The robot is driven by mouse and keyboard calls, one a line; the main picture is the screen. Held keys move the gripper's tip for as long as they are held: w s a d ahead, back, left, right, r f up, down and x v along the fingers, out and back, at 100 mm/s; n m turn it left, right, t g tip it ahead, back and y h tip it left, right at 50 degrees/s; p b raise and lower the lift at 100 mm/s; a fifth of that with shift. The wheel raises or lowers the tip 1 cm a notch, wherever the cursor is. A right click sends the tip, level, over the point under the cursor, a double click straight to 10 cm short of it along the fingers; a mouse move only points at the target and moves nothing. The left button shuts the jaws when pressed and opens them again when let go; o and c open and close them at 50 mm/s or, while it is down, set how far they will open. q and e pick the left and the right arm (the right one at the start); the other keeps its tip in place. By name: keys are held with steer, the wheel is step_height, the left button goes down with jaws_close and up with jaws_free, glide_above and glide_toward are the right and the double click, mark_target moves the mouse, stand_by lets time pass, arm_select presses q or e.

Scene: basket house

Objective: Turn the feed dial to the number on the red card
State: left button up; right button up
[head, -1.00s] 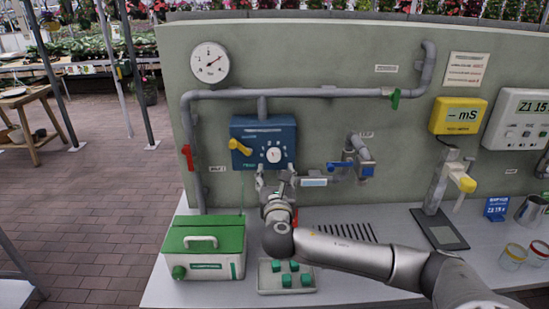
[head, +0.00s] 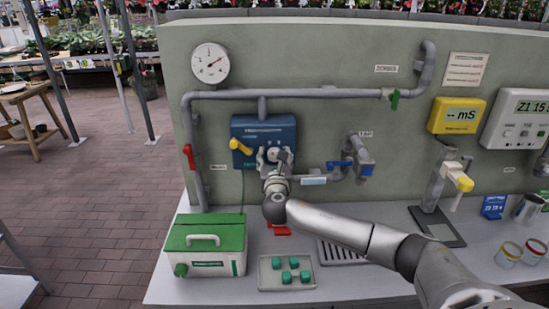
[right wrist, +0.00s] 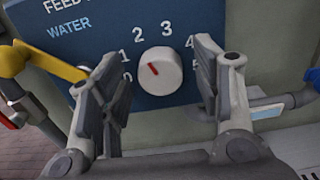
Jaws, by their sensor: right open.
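The blue feed box (head: 250,130) hangs on the grey-green panel. Its white dial (right wrist: 160,72) has a red mark pointing up and left, roughly toward the 2. Numbers 0 to 5 arc around it. My right gripper (right wrist: 158,92) is open, with one finger on each side of the dial and a visible gap to it. In the head view the right gripper (head: 274,161) partly covers the dial. A red card (head: 279,229) lies on the bench behind my right arm, mostly hidden; its number cannot be read. My left gripper is not in view.
A yellow lever (head: 240,146) sits left of the dial, and a blue-handled tap (head: 340,166) right of it. A green-lidded box (head: 205,245) and a tray with green blocks (head: 268,281) stand on the bench. A yellow meter (head: 457,115) is at the right.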

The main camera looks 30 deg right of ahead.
steer(key=c, duration=1)
